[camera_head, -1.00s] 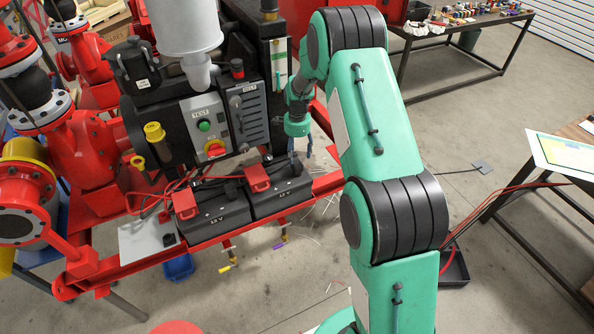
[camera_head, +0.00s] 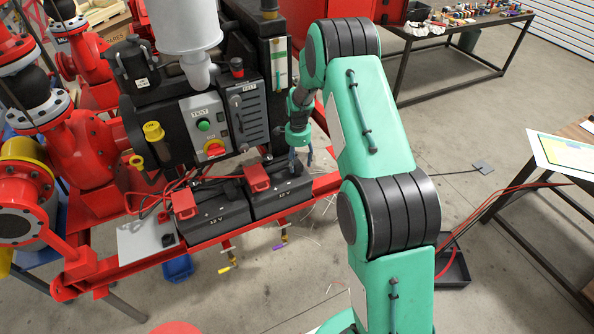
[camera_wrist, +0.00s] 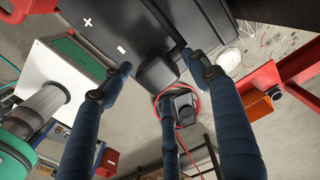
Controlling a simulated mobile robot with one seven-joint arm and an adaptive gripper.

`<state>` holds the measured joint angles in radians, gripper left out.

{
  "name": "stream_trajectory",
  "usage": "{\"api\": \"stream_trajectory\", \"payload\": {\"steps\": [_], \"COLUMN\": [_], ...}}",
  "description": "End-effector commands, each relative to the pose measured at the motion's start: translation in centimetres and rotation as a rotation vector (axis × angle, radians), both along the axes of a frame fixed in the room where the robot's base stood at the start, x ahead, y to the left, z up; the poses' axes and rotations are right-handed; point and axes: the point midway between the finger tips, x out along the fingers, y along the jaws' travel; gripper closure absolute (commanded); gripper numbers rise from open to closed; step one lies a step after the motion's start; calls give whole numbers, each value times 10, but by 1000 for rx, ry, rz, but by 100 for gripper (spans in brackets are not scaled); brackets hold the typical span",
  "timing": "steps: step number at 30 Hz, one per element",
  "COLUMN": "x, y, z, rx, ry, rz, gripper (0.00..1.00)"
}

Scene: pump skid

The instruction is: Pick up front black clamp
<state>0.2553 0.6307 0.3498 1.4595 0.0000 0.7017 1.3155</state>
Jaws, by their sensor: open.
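My gripper (camera_head: 298,160) hangs at the right end of the right-hand 12 V battery (camera_head: 282,198) in the head view. In the wrist view its dark blue fingers (camera_wrist: 160,72) are spread apart and hold nothing. A black clamp (camera_wrist: 154,73) sits at the edge of the black battery (camera_wrist: 100,18), near the minus mark, between the fingertips. No grip on it shows. A dark bar beside the right fingertip may be part of the clamp. In the head view, the clamp is hard to make out behind my gripper.
Red clamps (camera_head: 256,178) and cables lie on the two batteries. The red skid rail (camera_head: 215,240) runs in front. A blue bin (camera_head: 178,267) is below.

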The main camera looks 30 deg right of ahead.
Motion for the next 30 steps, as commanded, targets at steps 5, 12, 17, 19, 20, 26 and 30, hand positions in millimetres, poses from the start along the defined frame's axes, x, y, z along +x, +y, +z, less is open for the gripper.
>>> {"api": "stream_trajectory", "payload": {"steps": [5, 12, 17, 19, 20, 26, 30], "x": [0, 0, 0, 0, 0, 1, 1], "y": [0, 0, 0, 0, 0, -1, -2], "z": [0, 0, 0, 0, 0, 1, 3], "rx": [0, 0, 0, 0, -1, -1, -2], "ry": [0, 0, 0, -1, -1, -3, -4], "rz": [0, 0, 0, 0, 0, 0, 0], "gripper": [39, 45, 77, 91, 94, 95, 95]}}
